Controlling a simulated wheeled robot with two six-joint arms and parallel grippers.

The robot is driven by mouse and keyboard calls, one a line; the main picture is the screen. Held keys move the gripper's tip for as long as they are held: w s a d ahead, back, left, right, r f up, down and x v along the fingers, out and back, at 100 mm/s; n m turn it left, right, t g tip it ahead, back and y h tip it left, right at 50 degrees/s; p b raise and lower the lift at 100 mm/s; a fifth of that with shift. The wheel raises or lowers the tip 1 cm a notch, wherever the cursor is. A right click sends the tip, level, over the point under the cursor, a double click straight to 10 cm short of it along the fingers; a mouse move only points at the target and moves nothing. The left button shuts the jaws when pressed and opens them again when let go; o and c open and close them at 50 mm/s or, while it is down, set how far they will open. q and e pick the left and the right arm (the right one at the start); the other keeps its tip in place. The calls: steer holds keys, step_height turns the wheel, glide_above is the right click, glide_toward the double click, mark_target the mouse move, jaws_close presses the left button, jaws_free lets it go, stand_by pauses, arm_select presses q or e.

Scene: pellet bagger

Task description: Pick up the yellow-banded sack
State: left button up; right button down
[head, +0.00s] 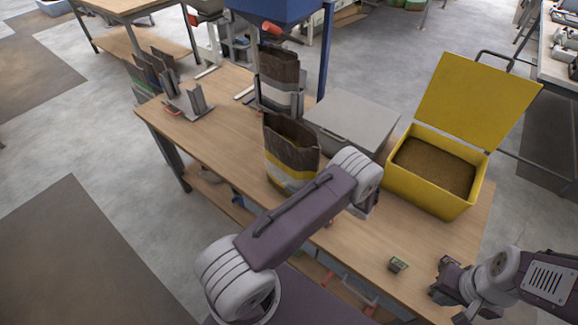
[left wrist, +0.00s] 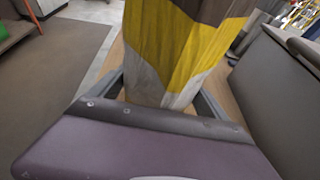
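The yellow-banded sack (head: 292,154) stands upright on the wooden table, its dark brown top open and its lower part pale with a yellow band. My left forearm crosses in front of its lower right side in the head view and hides my left gripper there. In the left wrist view the sack (left wrist: 178,50) fills the space ahead, with its lower part between the fingers of my left gripper (left wrist: 160,95). Those fingers are spread, one on each side of the sack. My right gripper (head: 441,279) is open and empty near the table's right front corner.
Another dark sack (head: 279,82) stands behind, under the blue machine (head: 275,8). A grey lidded box (head: 350,124) and an open yellow bin of brown pellets (head: 427,199) stand to the right. A small green item (head: 398,265) lies near the front edge. A metal rack (head: 187,102) is at left.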

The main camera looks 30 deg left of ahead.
mark_target(308, 177)
arm_select(q)
steer(key=shift+r, duration=0.1)
steer(key=c, duration=0.7)
steer(key=shift+o, duration=0.2)
steer(key=shift+w+r, duration=0.1)
steer(key=shift+r, duration=0.45)
step_height(308, 177, up, 2)
steer(key=shift+r, duration=0.25)
steer(key=w+d+r+b, duration=0.3)
steer(key=d+r, duration=0.4)
steer(key=d, duration=0.3)
steer(key=shift+w+d, duration=0.4)
steer(key=shift+w, duration=0.2)
